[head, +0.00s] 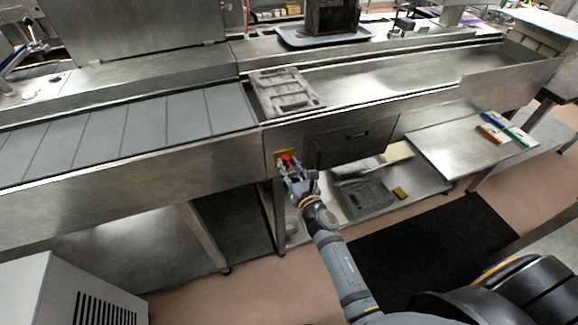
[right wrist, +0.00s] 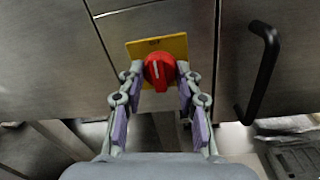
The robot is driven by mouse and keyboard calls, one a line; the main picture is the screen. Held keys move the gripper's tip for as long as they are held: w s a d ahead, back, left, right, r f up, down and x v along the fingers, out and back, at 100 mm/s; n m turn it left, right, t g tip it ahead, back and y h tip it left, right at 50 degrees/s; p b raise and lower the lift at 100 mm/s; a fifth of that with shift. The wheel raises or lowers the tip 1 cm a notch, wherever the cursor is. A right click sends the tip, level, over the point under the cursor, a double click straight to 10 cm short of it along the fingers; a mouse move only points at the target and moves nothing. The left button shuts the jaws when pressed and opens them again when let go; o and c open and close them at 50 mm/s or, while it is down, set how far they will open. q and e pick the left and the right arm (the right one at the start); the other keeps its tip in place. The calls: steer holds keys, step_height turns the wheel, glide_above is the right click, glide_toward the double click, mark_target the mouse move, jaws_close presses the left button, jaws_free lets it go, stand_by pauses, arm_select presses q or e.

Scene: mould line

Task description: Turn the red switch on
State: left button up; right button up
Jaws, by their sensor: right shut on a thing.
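The red switch (right wrist: 159,72) is a round knob with a pale line on its face, on a yellow plate (right wrist: 177,44) fixed to the steel front. The line stands close to upright in the right wrist view. In the head view the red switch (head: 286,158) shows small below the conveyor's edge. My right gripper (right wrist: 160,76) has one finger on each side of the knob and is shut on it. In the head view my right gripper (head: 289,168) reaches up to the switch and partly covers the plate. My left gripper is in neither view.
A black handle (right wrist: 264,72) sticks out just right of the switch. A grey mould (head: 286,92) lies on the line above. A lower shelf (head: 335,213) holds another grey mould (head: 365,198). Coloured blocks lie on a side table (head: 450,150) at the right.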

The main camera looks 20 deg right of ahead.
steer(key=m+b, duration=0.1)
steer(key=m, duration=0.7)
steer(key=shift+f+m, duration=0.15)
steer(key=shift+m, duration=0.25)
steer(key=m, duration=0.2)
steer(key=m+b, duration=0.1)
steer(key=m, duration=0.1)
steer(key=shift+m+t+h, duration=0.3)
steer(key=shift+a+m, duration=0.1)
steer(key=shift+m, duration=2.3)
steer(key=o, duration=1.2)
steer(key=shift+c, duration=0.2)
